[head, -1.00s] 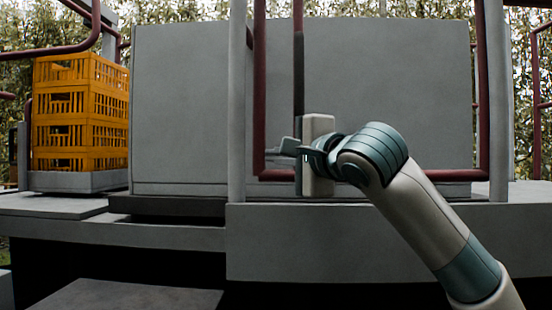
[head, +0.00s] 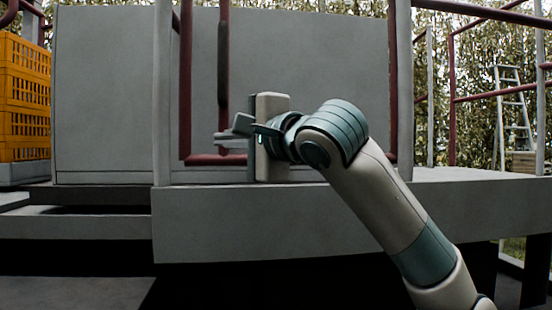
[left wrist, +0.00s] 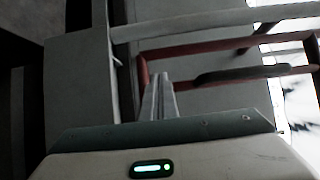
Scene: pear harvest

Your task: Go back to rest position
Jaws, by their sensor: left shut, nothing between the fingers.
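My left gripper (head: 228,138) is in the middle of the head view, on an arm that reaches up from the lower right. Its fingers point left, in front of the grey panel (head: 110,100) and the dark red rail (head: 186,90). In the left wrist view the two fingers (left wrist: 158,97) lie together with nothing between them. My right gripper is in neither view.
A grey platform (head: 250,228) runs across behind my arm. Orange crates (head: 24,100) are stacked at the far left. A stepladder (head: 512,105) stands at the right behind dark red railings (head: 452,100), with trees beyond.

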